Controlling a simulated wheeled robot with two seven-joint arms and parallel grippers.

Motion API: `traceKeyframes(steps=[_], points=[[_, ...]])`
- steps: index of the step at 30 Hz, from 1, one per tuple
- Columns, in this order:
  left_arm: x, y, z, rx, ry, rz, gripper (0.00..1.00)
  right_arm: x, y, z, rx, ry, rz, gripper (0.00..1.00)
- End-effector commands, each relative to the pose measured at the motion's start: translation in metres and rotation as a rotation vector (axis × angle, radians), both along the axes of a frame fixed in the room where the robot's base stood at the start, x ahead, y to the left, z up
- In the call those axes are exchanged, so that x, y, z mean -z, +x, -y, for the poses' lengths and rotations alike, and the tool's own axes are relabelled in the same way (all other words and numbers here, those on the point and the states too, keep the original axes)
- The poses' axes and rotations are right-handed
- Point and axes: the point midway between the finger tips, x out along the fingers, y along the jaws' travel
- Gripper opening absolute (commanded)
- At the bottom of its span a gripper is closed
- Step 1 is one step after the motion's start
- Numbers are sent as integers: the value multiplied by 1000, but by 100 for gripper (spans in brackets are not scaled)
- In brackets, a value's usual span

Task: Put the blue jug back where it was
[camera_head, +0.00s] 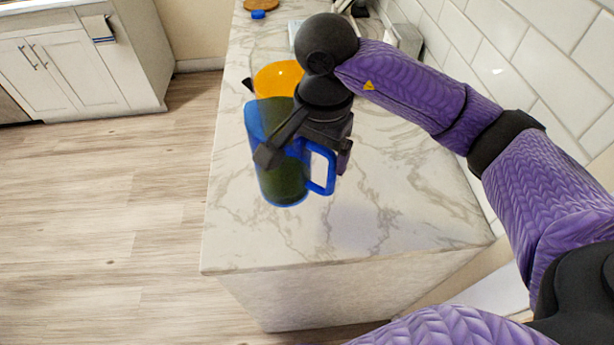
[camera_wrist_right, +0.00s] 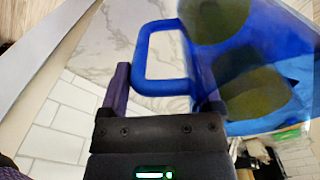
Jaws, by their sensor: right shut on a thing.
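The blue jug (camera_head: 283,178) is see-through blue with a blue handle on its right side and a dark greenish inside. It appears upright over the near part of the marble counter in the head view; I cannot tell whether its base touches the counter. My right gripper (camera_head: 290,150) is shut on the jug, with its fingers near the upper part by the handle. In the right wrist view the jug (camera_wrist_right: 245,65) fills the upper right and its handle loop (camera_wrist_right: 138,60) is in front of the gripper (camera_wrist_right: 165,95). My left gripper is not in view.
The marble counter (camera_head: 400,190) has free room to the right and in front of the jug. An orange bowl-like item (camera_head: 279,77) stands just behind the jug. A small blue item (camera_head: 258,14) lies further back. A white tiled wall (camera_head: 540,60) bounds the right side.

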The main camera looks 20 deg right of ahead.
Motion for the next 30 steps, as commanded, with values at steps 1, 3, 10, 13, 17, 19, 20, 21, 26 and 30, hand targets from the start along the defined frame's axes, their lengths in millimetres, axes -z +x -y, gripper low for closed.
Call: traceKeyframes(steps=[1,3,10,13,17,19,20,21,26,30], points=[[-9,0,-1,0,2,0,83,-8,0,0,50,3,-6,0],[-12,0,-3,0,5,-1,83,-8,0,2,109,2,-10,0],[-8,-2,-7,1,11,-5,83,42,-1,3,146,0,-17,0],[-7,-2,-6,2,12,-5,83,56,0,3,145,0,-15,0],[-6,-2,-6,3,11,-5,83,75,-1,3,143,0,-15,0],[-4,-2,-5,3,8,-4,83,88,-1,3,143,1,-15,0],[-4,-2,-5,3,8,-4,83,92,-1,3,142,0,-13,0],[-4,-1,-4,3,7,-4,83,94,0,3,142,0,-13,0],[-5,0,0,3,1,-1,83,93,0,3,141,0,-11,0],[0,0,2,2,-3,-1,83,97,0,3,141,0,-11,0]])
